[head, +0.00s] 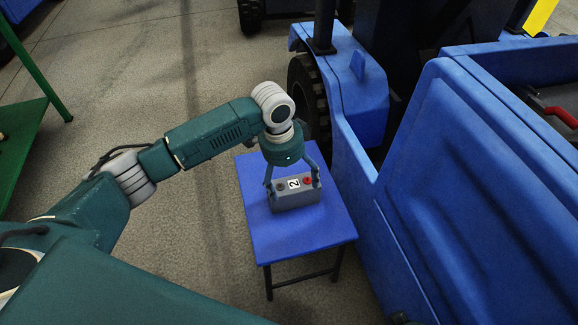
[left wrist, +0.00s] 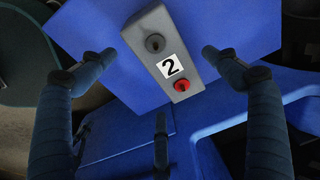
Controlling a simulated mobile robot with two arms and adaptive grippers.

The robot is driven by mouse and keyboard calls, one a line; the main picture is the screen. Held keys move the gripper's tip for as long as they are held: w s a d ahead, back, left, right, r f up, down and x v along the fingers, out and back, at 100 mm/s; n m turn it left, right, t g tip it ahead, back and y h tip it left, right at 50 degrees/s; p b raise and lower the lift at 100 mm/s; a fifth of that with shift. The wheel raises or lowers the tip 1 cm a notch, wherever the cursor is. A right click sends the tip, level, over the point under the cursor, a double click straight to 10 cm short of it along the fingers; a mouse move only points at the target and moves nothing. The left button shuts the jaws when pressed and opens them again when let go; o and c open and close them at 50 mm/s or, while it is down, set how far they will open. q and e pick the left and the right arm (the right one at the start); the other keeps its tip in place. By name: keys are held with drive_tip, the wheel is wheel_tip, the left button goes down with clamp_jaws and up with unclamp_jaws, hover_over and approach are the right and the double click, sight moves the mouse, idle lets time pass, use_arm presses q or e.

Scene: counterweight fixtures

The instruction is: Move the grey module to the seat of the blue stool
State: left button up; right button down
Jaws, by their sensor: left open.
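The grey module (head: 297,199) is a small box with a white label "2", a red knob and a dark knob on top. It appears to rest upright on the seat of the blue stool (head: 291,238). In the left wrist view the module (left wrist: 165,58) lies between the two spread fingertips (left wrist: 159,53), with a visible gap on each side. The blue seat (left wrist: 92,28) shows around it. My right gripper is not in view.
A large blue vehicle (head: 460,190) with a dark tyre (head: 309,95) stands close to the stool's right side. A green frame (head: 25,130) stands at the far left. The concrete floor (head: 140,70) behind my left arm is mostly clear.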

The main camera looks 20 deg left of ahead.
use_arm(q)
drive_tip(key=r, duration=0.5)
drive_tip(key=shift+s+a+p, duration=0.2)
drive_tip(key=shift+a+p, duration=0.1)
drive_tip(key=shift+p, duration=0.1)
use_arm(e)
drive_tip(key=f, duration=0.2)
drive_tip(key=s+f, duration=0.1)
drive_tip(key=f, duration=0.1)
